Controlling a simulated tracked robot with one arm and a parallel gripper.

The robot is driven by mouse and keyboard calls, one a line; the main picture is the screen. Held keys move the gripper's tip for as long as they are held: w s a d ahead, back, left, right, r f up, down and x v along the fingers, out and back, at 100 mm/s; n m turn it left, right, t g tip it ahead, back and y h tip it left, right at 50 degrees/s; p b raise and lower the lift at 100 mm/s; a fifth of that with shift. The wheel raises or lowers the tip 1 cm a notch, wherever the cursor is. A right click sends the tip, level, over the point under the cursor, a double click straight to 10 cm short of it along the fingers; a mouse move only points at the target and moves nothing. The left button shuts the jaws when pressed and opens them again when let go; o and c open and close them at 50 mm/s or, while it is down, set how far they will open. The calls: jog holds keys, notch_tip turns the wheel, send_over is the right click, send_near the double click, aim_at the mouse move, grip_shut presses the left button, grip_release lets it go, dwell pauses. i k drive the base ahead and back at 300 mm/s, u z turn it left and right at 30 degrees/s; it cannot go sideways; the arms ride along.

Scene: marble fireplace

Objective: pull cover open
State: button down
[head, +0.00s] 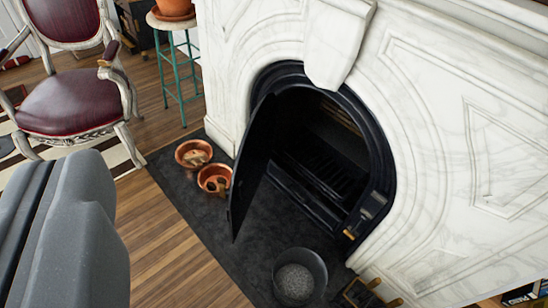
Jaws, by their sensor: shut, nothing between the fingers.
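The black arched cover (252,165) of the fireplace stands swung out on its left side, well away from the opening. The firebox (325,145) behind it is exposed, with a dark grate inside. A small brass-coloured piece (349,234) shows at the lower right of the black frame. A grey part of my own body fills the lower left, clear of the cover in the picture. No fingertips show, and nothing is seen touching the cover.
Two copper pots (193,153) sit on the dark hearth slab (215,240), left of the cover. A dark bucket (300,277) of grey material stands in front of the opening. A chair (72,100) and a teal stool (180,65) stand left. Wooden floor at lower left is clear.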

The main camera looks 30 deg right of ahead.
aim_at(253, 155)
jog(key=z, duration=0.45)
jog(key=i, duration=1)
